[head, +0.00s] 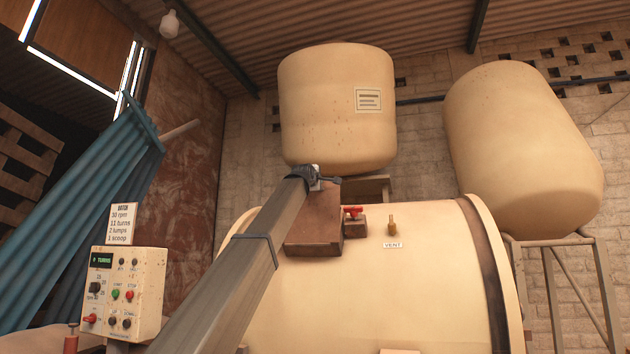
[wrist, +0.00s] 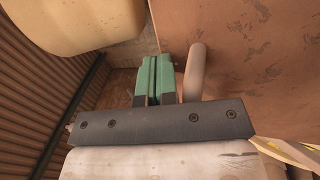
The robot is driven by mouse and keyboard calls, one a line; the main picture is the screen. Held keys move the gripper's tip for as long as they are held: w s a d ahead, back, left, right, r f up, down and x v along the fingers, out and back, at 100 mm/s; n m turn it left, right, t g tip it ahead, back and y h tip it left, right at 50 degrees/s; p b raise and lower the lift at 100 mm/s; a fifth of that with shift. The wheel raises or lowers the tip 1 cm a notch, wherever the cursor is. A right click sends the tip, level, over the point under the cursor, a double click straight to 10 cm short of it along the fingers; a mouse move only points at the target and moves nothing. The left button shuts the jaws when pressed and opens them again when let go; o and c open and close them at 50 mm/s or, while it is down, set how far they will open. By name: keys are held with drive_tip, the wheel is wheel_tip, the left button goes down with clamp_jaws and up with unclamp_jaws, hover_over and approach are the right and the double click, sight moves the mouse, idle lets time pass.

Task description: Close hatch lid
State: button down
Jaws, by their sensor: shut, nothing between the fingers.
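The brown hatch lid (head: 322,222) shows at the top of the cream drum (head: 400,290) in the head view, partly hidden by my arm. It seems to stand up from the drum, but its exact angle is unclear. In the wrist view the lid's worn brown face (wrist: 255,65) fills the right side. A pale round bar (wrist: 195,72), apparently its handle, sticks out beside it. My gripper (head: 318,178) is near the lid's upper edge. Its green fingers (wrist: 155,78) are shut and empty, just left of the bar; I cannot tell whether they touch it.
A red-handled valve (head: 352,212) and a brass vent fitting (head: 392,224) stand on the drum right of the lid. A cream tank (head: 337,105) is behind, another (head: 522,145) at right. A control box (head: 123,290) stands at left.

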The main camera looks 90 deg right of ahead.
drive_tip(key=s+d+f+t+y, duration=0.1)
drive_tip(key=s+d+f+y, duration=0.1)
drive_tip(key=d, duration=0.5)
drive_tip(key=s+d+f+y, duration=0.2)
drive_tip(key=d+y, duration=0.1)
drive_tip(key=d, duration=0.4)
drive_tip(key=shift+s+f+t, duration=0.3)
drive_tip(key=shift+f+t, duration=0.05)
drive_tip(key=shift+t, duration=0.05)
drive_tip(key=shift+d, duration=0.15)
